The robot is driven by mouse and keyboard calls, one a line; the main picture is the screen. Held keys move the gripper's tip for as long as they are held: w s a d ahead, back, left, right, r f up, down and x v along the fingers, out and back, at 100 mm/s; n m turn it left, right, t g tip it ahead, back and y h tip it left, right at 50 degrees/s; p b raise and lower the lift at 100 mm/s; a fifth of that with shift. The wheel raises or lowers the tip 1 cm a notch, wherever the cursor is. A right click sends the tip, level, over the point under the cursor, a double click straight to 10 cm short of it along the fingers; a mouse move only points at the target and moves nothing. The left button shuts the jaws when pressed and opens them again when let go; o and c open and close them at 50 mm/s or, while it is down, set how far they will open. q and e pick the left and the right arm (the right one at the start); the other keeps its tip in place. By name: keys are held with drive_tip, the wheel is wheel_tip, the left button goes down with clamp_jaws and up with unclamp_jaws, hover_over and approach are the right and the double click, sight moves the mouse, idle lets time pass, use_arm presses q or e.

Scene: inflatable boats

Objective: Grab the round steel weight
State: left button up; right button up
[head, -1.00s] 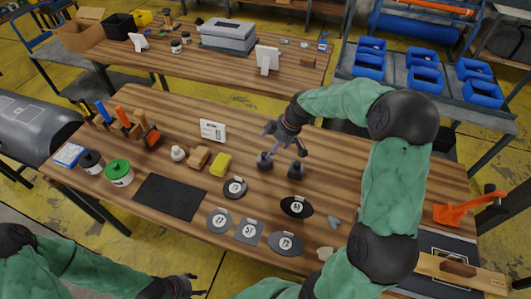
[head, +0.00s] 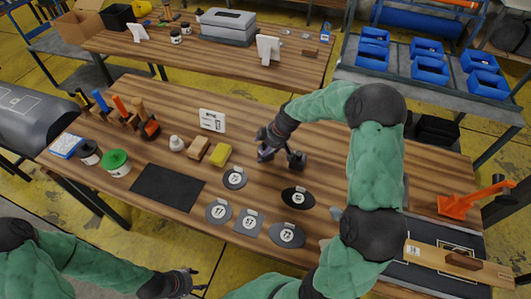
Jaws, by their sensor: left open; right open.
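Two small dark weights stand close together near the middle of the table. The right one (head: 297,160) shows clearly, and the left one (head: 265,156) is partly covered by my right gripper. At this size I cannot tell for sure which is the round steel weight. My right gripper (head: 270,147) is open and low, right at the left weight; its fingertips are hard to separate from the weight, and contact cannot be told. My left gripper (head: 190,283) is open and empty, off the table's front edge.
Flat labelled patches (head: 249,222) and a black mat (head: 168,187) lie in front. A yellow block (head: 221,155), wooden block (head: 196,150) and white sign (head: 212,121) are to the left. An orange lever tool (head: 473,201) stands at the right.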

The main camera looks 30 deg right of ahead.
drive_tip(key=shift+r, duration=0.1)
drive_tip(key=c, duration=1.6)
drive_tip(key=shift+c, duration=0.5)
drive_tip(key=shift+r, duration=0.15)
